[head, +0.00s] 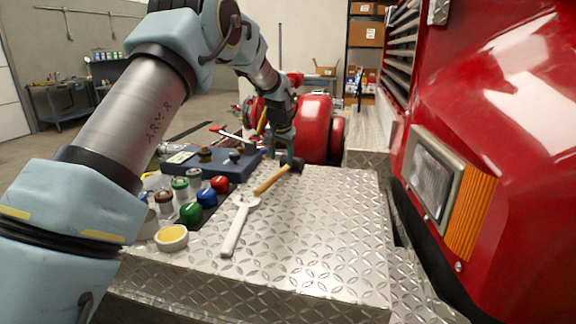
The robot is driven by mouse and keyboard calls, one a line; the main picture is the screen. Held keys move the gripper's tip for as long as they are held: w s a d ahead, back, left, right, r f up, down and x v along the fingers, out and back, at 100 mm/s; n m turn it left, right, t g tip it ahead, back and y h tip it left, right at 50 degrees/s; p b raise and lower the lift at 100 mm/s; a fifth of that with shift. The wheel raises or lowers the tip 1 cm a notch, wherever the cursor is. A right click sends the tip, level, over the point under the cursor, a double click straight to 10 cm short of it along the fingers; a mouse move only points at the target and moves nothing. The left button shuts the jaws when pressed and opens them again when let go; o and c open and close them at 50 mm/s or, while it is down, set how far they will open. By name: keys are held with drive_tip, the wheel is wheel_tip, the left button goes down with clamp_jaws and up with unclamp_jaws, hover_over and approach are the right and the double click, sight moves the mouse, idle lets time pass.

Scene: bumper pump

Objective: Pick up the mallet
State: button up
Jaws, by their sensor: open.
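The mallet (270,182) lies on the diamond-plate bumper deck, its tan wooden handle pointing to the lower left. Its dark head (298,165) is at the upper right end. My gripper (284,158) points down at the far part of the deck, beside the mallet's head and the top of its handle. Its jaws are open. The fingertips are small in view, and I cannot tell whether they touch the mallet.
A pale wrench (236,228) lies near the handle's lower end. Several coloured caps, including a blue one (207,197), and a blue case (215,168) stand to the left. A red reel (314,128) is behind. The red truck body (500,120) bounds the right. The front deck is clear.

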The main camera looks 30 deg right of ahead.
sight(283, 169)
drive_tip(key=shift+s+p+x, duration=0.15)
drive_tip(key=shift+p+x, duration=0.55)
drive_tip(key=shift+x, duration=0.65)
drive_tip(key=shift+s+p+x, duration=0.2)
drive_tip(key=shift+p+x, duration=0.45)
drive_tip(key=shift+x, duration=0.65)
drive_tip(key=shift+f, duration=0.15)
clamp_jaws()
